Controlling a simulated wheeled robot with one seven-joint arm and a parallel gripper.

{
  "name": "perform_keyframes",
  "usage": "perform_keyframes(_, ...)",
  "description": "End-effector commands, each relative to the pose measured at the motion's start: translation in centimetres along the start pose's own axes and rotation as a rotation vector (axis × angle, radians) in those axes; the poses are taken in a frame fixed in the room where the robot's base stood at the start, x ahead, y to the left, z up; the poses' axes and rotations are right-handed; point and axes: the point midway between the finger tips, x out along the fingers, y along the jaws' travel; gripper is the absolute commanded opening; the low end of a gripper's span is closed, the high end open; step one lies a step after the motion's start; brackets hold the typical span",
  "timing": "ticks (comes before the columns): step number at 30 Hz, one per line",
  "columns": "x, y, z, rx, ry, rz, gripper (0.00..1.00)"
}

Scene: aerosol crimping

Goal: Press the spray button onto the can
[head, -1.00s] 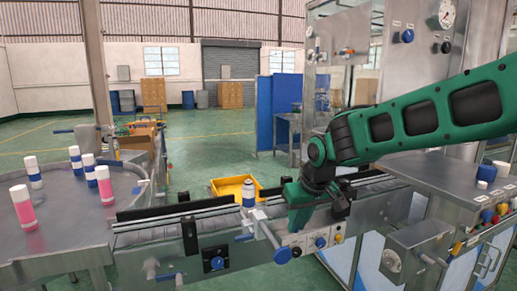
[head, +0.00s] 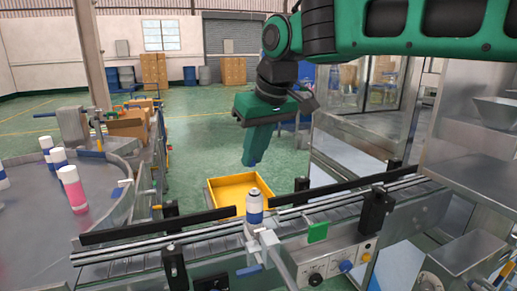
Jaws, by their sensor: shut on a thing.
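A can (head: 256,207) with a blue and white body and a pale, narrower top stands upright on the conveyor. My gripper (head: 254,158) points down above the can and appears apart from it, with a visible gap between. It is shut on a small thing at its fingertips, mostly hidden. A bit of blue shows at the tip, probably the spray button, but it is too small to be sure.
The conveyor (head: 120,258) has black side rails (head: 335,188). A yellow tray (head: 228,190) lies behind the can. A metal arm fixture (head: 272,245) stands in front of it. A round table (head: 45,235) at left holds several cans.

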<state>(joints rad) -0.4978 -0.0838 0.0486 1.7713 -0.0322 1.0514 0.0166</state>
Motion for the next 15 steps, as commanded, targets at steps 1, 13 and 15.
perform_keyframes(1, 0.1, 0.3, 0.2, 0.004, -0.001, 0.002, 0.00)
perform_keyframes(13, 2.9, 1.5, 1.6, 0.021, -0.001, 0.008, 0.00)
perform_keyframes(15, 3.4, 1.5, 1.9, 0.021, -0.001, 0.008, 0.00)
